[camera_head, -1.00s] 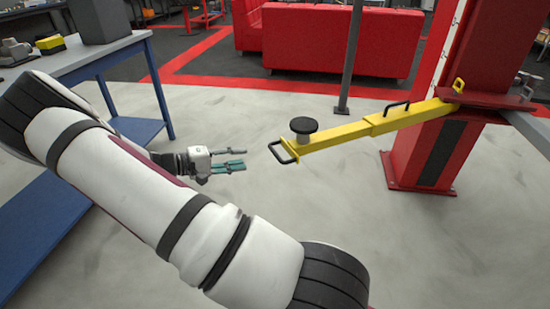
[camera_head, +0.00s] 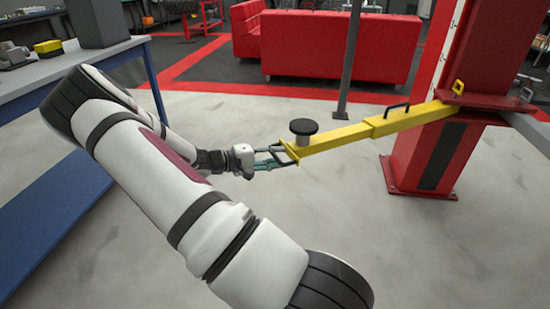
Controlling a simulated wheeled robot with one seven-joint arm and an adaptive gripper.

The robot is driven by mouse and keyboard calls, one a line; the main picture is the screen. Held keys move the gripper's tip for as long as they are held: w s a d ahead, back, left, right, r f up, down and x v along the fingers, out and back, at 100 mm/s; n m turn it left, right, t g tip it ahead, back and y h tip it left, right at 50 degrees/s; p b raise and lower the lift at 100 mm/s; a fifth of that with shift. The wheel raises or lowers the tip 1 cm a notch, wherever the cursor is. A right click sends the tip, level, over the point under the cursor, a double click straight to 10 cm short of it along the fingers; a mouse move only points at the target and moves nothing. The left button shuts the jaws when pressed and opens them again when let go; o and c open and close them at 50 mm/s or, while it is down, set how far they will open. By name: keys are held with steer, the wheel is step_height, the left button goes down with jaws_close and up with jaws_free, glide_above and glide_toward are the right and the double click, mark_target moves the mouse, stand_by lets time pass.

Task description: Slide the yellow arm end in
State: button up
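The yellow arm end (camera_head: 325,140) reaches left from the thicker yellow arm section (camera_head: 405,119), which is joined to the red post. A round black pad (camera_head: 303,126) stands on top near its tip. A dark loop handle (camera_head: 291,151) is on the tip. My gripper (camera_head: 279,157) is at this handle, with one finger above and a teal finger below. The fingers look apart, with the handle between or just beside them. Whether they touch it is hard to tell, since the fingers and handle overlap in the picture.
The red post (camera_head: 430,155) with its base plate stands at the right. A blue workbench (camera_head: 140,45) is at the left and a red sofa (camera_head: 340,45) at the back. A thin grey pole (camera_head: 350,60) rises behind the yellow arm. The floor below the arm is clear.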

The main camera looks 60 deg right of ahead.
mark_target(308, 147)
jaws_close()
steer(key=x, duration=0.4)
steer(key=r+x, duration=0.1)
steer(key=x, duration=0.2)
steer(key=r+x, duration=0.1)
steer(key=x, duration=0.3)
steer(key=shift+s+d+r, duration=0.15)
steer(key=shift+s+d, duration=0.15)
steer(key=shift+d, duration=0.25)
jaws_free()
steer(key=v, duration=1.1)
steer(key=shift+w+a, duration=0.1)
steer(key=shift+a, duration=0.1)
steer(key=shift+w+a+r, duration=0.1)
steer(key=shift+w+a, duration=0.05)
steer(key=shift+a, duration=0.1)
